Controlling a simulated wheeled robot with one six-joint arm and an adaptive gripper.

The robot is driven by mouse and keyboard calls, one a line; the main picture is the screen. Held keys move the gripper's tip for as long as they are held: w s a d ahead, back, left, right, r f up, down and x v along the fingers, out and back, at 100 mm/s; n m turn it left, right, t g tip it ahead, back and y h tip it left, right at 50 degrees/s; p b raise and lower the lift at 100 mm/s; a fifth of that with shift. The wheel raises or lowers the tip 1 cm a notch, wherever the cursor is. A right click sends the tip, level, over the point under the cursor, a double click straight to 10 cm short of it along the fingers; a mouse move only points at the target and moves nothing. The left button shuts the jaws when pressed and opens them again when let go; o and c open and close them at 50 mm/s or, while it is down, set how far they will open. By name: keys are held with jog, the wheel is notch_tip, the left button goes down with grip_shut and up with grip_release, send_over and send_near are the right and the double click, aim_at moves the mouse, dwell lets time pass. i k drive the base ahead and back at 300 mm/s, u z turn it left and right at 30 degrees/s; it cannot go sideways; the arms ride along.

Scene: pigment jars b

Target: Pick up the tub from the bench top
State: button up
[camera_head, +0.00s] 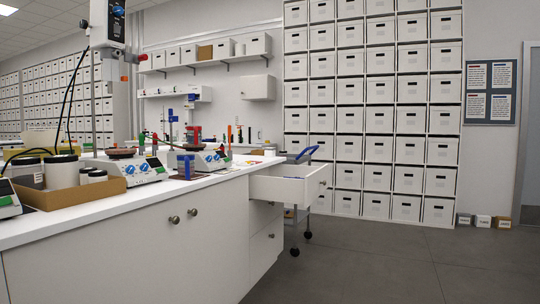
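The bench top (150,198) is white and runs from the left foreground toward the back. The largest is a wide white tub with a dark lid (62,172). I cannot tell which is the task's tub. My gripper is not in view.
Hotplate devices (140,171) with blue knobs stand right of the tray, beside a tall column (107,90) with hanging cables. An open drawer (283,186) juts out at the bench's right end. Box-filled shelving (370,110) covers the back wall.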

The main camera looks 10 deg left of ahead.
aim_at(269, 152)
jog(key=z, duration=0.2)
jog(key=i, duration=0.85)
jog(key=z, duration=0.4)
jog(key=i, duration=1.85)
jog(key=z, duration=0.2)
jog(key=i, duration=1.9)
jog(key=u, duration=0.25)
jog(key=i, duration=1.85)
jog(key=u, duration=1.35)
jog(key=i, duration=1.3)
jog(key=u, duration=1.05)
